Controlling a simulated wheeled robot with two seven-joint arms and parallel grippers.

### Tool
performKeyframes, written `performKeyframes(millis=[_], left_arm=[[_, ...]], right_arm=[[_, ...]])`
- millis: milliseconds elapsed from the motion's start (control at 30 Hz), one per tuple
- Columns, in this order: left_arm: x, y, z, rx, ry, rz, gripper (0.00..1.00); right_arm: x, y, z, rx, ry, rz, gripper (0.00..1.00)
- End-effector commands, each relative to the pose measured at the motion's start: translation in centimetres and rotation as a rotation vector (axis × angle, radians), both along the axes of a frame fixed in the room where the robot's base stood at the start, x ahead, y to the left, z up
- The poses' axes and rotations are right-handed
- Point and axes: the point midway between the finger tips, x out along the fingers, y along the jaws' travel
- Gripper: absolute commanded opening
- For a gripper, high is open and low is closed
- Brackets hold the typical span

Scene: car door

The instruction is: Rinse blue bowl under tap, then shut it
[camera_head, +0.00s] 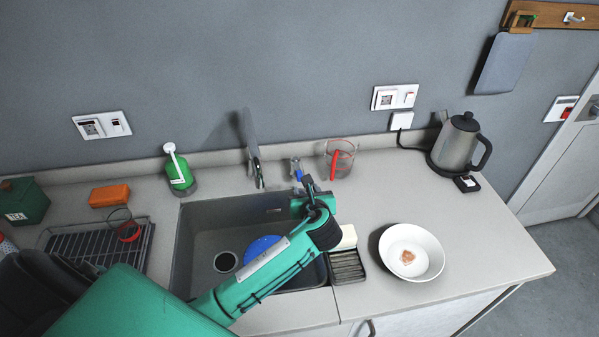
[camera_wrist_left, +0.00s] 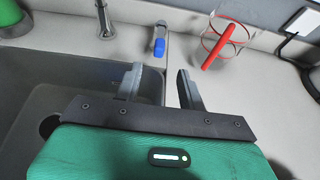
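The blue bowl (camera_head: 262,246) lies in the sink basin (camera_head: 205,215), partly hidden by my left arm; it is not seen in the left wrist view. The grey tap (camera_head: 252,150) stands behind the basin, and its foot shows in the left wrist view (camera_wrist_left: 104,20). A separate small tap handle with a blue part (camera_head: 298,171) stands to its right; the left wrist view shows it too (camera_wrist_left: 159,46). My left gripper (camera_head: 308,183) is just in front of this handle. In the left wrist view its fingers (camera_wrist_left: 159,80) are apart and empty. I see no running water.
A glass with a red object (camera_head: 341,158) stands right of the handle. A green soap bottle (camera_head: 179,170) and a drying rack (camera_head: 95,243) are on the left. A sponge tray (camera_head: 347,266), a soiled white bowl (camera_head: 411,252) and a kettle (camera_head: 457,143) are on the right.

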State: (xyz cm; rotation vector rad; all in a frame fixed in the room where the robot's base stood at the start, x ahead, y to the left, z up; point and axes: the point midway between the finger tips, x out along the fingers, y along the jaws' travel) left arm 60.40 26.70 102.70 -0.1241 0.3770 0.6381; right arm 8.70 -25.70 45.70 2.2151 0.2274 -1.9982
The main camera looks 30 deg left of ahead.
Motion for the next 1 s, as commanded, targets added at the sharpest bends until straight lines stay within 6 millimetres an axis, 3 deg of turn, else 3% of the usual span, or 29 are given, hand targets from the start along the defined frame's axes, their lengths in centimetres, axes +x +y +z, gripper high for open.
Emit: performKeyframes(millis=[100,200,500,733,1000], left_arm=[[1.9,1.4,-0.6,0.001,0.001,0.001,0.4],[3.4,2.6,-1.4,0.002,0.001,0.002,0.4],[7.0,5.3,-3.4,-0.001,0.0,0.001,0.4],[8.2,6.2,-4.2,-0.001,0.0,0.0,0.4],[8.4,6.3,-4.3,-0.002,-0.001,0.0,0.4]], right_arm=[[-2.0,-1.3,0.7,-0.014,0.026,0.003,0.33],[-2.4,-1.8,1.1,-0.021,0.031,0.004,0.33],[0.0,-1.1,2.1,-0.011,0.0,0.002,0.33],[0.0,0.2,2.3,0.002,-0.001,-0.002,0.33],[-0.8,-0.2,2.3,-0.002,0.01,0.0,0.33]])
